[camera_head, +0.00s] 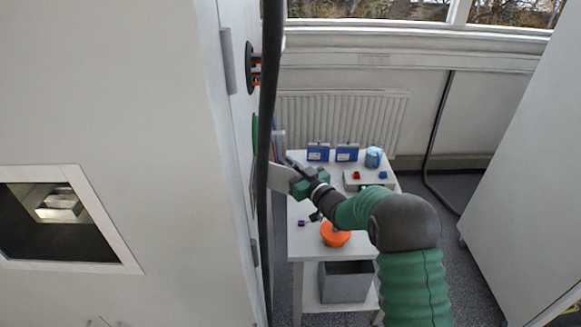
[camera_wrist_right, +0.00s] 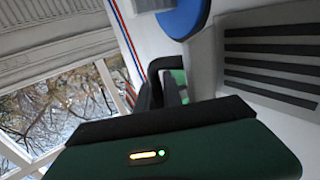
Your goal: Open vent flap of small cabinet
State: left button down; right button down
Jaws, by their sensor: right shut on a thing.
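The cabinet (camera_head: 110,90) fills the left of the head view, and its side face is seen at a steep angle. A pale flap (camera_head: 282,178) stands out from that side, behind a thick dark hose (camera_head: 268,110). My right gripper (camera_head: 297,186) is at the flap's outer edge and shut on it. The wrist view shows the gripper's dark fingers (camera_wrist_right: 165,88) beside a grey panel with dark vent slots (camera_wrist_right: 272,65). The exact contact is hidden by the gripper's own body. My left gripper is out of view.
A white table (camera_head: 299,240) behind my right arm bears blue boxes (camera_head: 318,152), a blue-white roll (camera_head: 374,157) and an orange round object (camera_head: 334,234). A grey bin (camera_head: 345,282) sits on its lower shelf. A large white cabinet (camera_head: 520,180) stands at right.

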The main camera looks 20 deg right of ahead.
jog(key=shift+a, duration=0.25)
jog(key=c, duration=1.8)
grip_release()
jog(key=shift+a, duration=0.1)
jog(key=shift+o, duration=0.2)
jog(key=shift+a, duration=0.1)
jog(key=b+v, duration=0.4)
jog(key=v, duration=1.2)
jog(key=shift+s+d, duration=0.3)
jog(key=shift+d, duration=0.15)
jog(key=shift+f, duration=0.1)
